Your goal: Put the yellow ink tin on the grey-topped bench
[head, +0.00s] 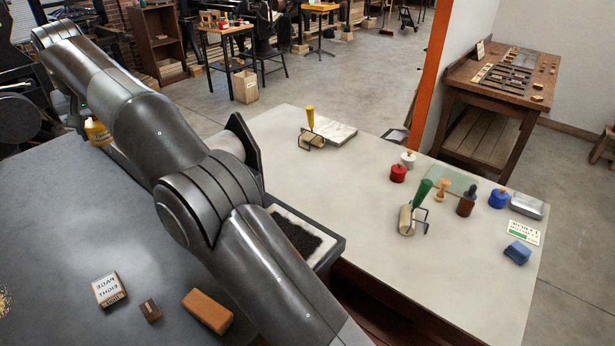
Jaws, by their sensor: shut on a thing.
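The yellow ink tin (98,133) shows at the far left, partly covered by my forearm. My gripper (82,122) is at the end of the arm beside it, mostly hidden, and is shut on the tin. The tin is low over the far edge of the grey-topped bench (110,230); I cannot tell whether its base touches the top.
On the grey top are a labelled box (109,290), a small dark block (150,311) and an orange-brown block (207,311). The pale bench (450,270) on the right holds red (398,173), white (408,159) and blue (499,198) tins and rollers. The grey top's middle is clear.

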